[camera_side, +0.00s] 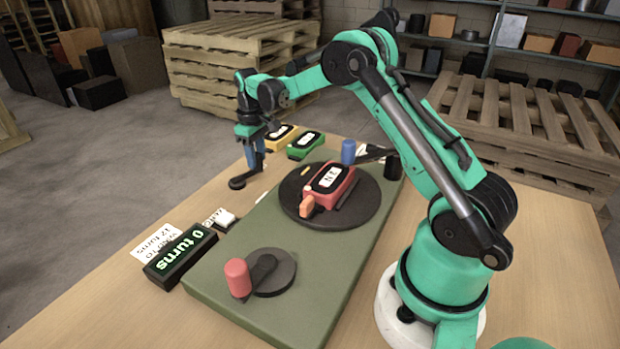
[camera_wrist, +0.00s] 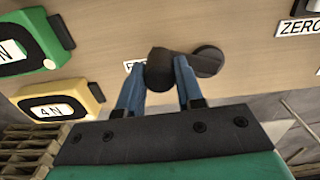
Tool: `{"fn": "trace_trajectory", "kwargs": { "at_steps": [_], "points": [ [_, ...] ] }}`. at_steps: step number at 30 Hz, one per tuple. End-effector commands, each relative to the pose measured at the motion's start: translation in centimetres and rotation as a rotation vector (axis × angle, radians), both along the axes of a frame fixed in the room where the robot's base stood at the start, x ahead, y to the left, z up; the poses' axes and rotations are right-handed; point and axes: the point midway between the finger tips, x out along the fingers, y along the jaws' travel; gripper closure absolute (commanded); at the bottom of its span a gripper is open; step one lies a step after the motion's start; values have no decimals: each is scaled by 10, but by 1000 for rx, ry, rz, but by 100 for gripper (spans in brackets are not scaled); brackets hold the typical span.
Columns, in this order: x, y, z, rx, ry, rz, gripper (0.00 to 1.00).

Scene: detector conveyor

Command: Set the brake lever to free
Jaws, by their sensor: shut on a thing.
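The brake lever (camera_side: 238,182) is black, with a round pivot disc on the wooden table beyond the green plate's left side. In the wrist view the lever (camera_wrist: 208,60) runs left from its pivot to a dark knob (camera_wrist: 158,72). My gripper (camera_side: 255,160) reaches down over the knob end. In the wrist view my gripper's blue fingers (camera_wrist: 159,78) are shut on the knob, one on each side. A white label (camera_wrist: 128,66) beside the knob is mostly hidden; only its first letter, an F, shows.
A green plate (camera_side: 215,280) carries a red-handled crank (camera_side: 262,272) and a black turntable (camera_side: 365,205) with a red detector (camera_side: 318,195). A display (camera_side: 180,256) reads "0 turns". Green (camera_side: 305,146) and yellow (camera_side: 281,138) detectors stand behind my gripper. A white button (camera_side: 223,219) sits nearby.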

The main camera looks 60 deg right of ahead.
Motion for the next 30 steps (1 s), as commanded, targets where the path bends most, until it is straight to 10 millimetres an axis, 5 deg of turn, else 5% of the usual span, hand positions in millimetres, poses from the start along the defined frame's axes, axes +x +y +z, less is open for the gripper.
{"fn": "trace_trajectory", "kwargs": {
  "at_steps": [16,17,20,30],
  "points": [
    [2,-1,0,-2,-2,28,100],
    [2,-1,0,-2,-3,28,66],
    [2,-1,0,-2,-2,28,37],
    [2,-1,3,-1,-1,27,37]
  ]
}}
